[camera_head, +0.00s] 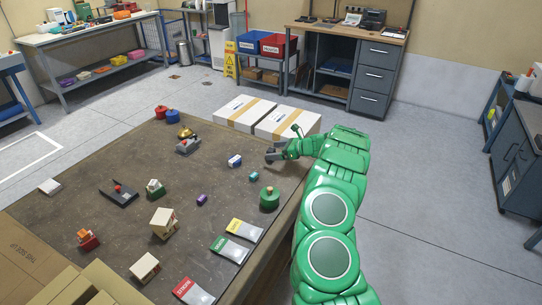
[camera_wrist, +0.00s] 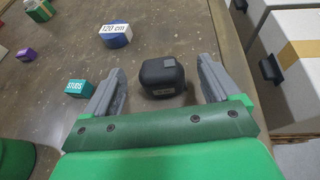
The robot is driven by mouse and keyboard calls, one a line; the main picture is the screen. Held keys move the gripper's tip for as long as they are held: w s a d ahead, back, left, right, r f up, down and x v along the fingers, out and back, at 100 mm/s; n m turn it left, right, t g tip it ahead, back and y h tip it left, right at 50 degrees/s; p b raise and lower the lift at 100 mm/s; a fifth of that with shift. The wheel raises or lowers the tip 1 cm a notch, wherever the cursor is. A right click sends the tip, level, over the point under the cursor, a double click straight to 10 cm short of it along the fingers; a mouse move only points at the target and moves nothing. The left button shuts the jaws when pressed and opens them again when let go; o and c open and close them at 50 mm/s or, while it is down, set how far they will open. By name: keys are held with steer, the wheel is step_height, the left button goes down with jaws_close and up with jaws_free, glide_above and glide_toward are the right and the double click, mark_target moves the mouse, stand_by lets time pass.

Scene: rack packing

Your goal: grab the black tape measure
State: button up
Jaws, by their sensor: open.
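A small black rounded box-shaped thing, which looks like the black tape measure (camera_wrist: 163,76), lies on the brown table in the wrist view. My gripper (camera_wrist: 161,80) is open, with one grey finger to the left of it and one to the right. Gaps show between it and both fingers. In the head view my green arm reaches to the table's right edge, and my gripper (camera_head: 272,154) is low there. The tape measure is small and hard to make out in the head view.
A blue-and-white thing marked 120 cm (camera_wrist: 115,34) and a teal box marked STUDS (camera_wrist: 78,88) lie to the left. White cartons (camera_wrist: 300,45) stand beyond the table's right edge. Packets, including a yellow-topped one (camera_head: 245,230), lie at the table's near side.

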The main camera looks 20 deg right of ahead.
mark_target(267, 151)
steer(key=x, duration=0.4)
steer(key=shift+a+f, duration=0.15)
steer(key=c, duration=1.2)
